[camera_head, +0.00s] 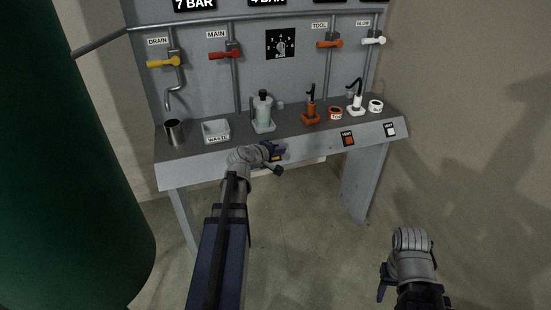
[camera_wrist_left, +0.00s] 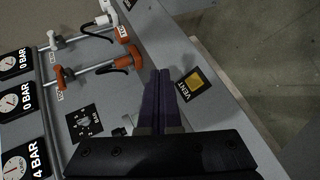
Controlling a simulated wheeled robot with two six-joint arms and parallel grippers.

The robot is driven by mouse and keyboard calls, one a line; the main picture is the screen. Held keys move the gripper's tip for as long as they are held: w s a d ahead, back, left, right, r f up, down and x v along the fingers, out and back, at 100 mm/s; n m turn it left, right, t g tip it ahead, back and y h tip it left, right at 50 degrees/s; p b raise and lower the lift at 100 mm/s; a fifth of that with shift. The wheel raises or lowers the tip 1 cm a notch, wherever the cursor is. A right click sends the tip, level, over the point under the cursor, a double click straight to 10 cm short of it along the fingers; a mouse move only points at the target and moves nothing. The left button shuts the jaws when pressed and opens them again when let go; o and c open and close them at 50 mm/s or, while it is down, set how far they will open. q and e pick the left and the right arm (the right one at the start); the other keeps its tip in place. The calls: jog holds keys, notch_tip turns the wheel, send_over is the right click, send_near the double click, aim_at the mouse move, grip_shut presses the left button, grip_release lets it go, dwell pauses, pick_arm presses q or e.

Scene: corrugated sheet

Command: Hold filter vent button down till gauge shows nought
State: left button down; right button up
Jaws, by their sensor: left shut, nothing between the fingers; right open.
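The filter (camera_head: 263,112), a pale bowl with a dark top, stands on the bench. A yellow vent button (camera_wrist_left: 194,82) on a black VENT plate shows in the left wrist view on the bench's sloped front. In the head view my left gripper partly hides it. The gauge display (camera_head: 266,3) above the filter reads 4 BAR; it also shows in the left wrist view (camera_wrist_left: 38,160). My left gripper (camera_head: 280,152) is shut and empty. Its fingertips (camera_wrist_left: 160,74) are just beside the button, apart from it in the picture. My right gripper (camera_head: 384,284) is open at lower right, away from the bench.
An orange vent button (camera_head: 348,140) and a white one (camera_head: 391,130) sit further right along the front. A waste tray (camera_head: 216,138), steel cup (camera_head: 173,133) and couplings stand on the bench. A green tank (camera_head: 70,170) is at left. The floor before the bench is clear.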

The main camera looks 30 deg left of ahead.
pick_arm(q)
jog(key=shift+f, duration=0.1)
jog(key=w+a+f+b, duration=0.4)
jog(key=f+b, duration=0.2)
jog(key=shift+a, duration=0.3)
dwell(0.3)
jog(key=shift+w+f, duration=0.1)
jog(key=shift+f, duration=0.05)
dwell(1.8)
jog(key=shift+w+a+f+b, duration=0.1)
jog(key=shift+a+f+b, duration=0.15)
jog(key=shift+b, duration=0.15)
jog(key=shift+w+a+f+b, duration=0.2)
jog(key=shift+f+b, duration=0.05)
jog(key=shift+b, duration=0.05)
dwell(0.6)
jog(key=shift+r, duration=0.1)
dwell(2.6)
jog(key=shift+s+d+r+p, duration=0.4)
jog(key=shift+d+r+p, duration=0.1)
jog(key=shift+p, duration=0.1)
jog(key=shift+r, duration=0.1)
